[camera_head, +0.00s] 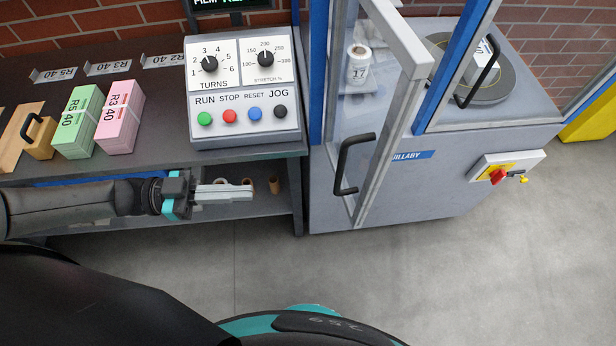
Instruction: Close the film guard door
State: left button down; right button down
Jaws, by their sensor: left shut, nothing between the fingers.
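The film guard door (405,45) is a clear panel in a pale metal frame. It stands ajar, swung out towards me from the grey wrapping machine (425,185). A black bar handle (345,165) sits on its lower part. Behind the clear panel is a white film roll (358,65) marked 17. My left gripper (248,188) is shut and empty, pointing right, in front of the control panel and to the left of the door handle, clearly apart from it. My right gripper is not in view.
A second framed clear panel with a black handle (478,75) stands at the right, near a round turntable (500,88). A control box (243,90) and green (80,120) and pink (120,115) bundles rest on the dark bench. A red switch (497,176) juts from the machine. The floor in front is clear.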

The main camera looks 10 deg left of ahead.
pick_arm(q)
jog(key=p+x, duration=0.2)
jog(key=x, duration=1.2)
jog(key=shift+r, duration=0.15)
jog(key=shift+d, duration=0.1)
